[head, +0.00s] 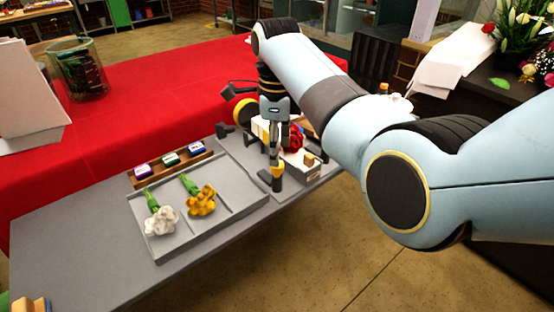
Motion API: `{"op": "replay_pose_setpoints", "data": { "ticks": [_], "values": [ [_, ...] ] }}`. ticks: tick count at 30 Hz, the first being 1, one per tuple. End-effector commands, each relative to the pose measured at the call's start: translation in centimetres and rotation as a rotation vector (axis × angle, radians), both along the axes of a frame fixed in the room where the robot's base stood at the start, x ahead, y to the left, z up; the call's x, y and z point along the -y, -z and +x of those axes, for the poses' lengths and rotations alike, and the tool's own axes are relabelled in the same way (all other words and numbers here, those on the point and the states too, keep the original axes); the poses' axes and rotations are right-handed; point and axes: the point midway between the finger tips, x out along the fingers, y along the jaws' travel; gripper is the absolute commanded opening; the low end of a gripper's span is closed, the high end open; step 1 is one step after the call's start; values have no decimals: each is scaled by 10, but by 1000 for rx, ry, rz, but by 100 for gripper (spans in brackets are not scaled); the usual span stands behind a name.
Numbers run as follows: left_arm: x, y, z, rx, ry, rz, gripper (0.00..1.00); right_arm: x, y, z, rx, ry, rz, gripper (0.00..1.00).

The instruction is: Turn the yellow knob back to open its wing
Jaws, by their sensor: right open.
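My right gripper (273,150) points down over the fixture at the right end of the grey table, with its fingers seen nearly edge-on. It is open. A small yellow piece (278,172) shows at its dark fingertips; it may be the yellow knob, but I cannot tell whether the fingers touch it. A grey fixture block (302,172) lies just right of the fingers, with a small tan block (309,159) on it. A red flower head (295,139) shows behind the gripper. The wing's position is hidden or too small to tell. My left gripper is out of view.
A grey tray (165,250) holds a white flower (161,221) and a yellow flower (201,201). Behind it is a wooden rack (138,182) of small coloured blocks. A yellow disc (245,110) stands behind the fixture. The grey table's (70,255) left part is mostly clear.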

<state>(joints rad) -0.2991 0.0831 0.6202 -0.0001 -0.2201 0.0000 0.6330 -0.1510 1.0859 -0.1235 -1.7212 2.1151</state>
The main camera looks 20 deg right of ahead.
Motion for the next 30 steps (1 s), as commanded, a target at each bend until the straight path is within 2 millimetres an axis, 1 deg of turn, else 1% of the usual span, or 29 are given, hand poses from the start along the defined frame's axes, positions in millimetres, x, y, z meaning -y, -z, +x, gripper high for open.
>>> {"op": "replay_pose_setpoints", "data": {
  "ticks": [1, 3, 7, 11, 18, 30],
  "values": [
    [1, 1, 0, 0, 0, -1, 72, 0, 10, -1, -4, 0, 0, 53],
    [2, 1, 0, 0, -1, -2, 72, 0, 22, -1, -3, -1, 0, 53],
    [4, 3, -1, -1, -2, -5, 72, 0, 36, 0, 0, -1, 1, 53],
    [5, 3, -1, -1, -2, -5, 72, 0, 41, 0, 0, -1, 1, 53],
    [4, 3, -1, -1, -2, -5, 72, 0, 42, 0, 1, -1, 0, 53],
    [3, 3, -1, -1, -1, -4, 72, 0, 42, 0, 1, -1, 0, 1]
  ]
}}
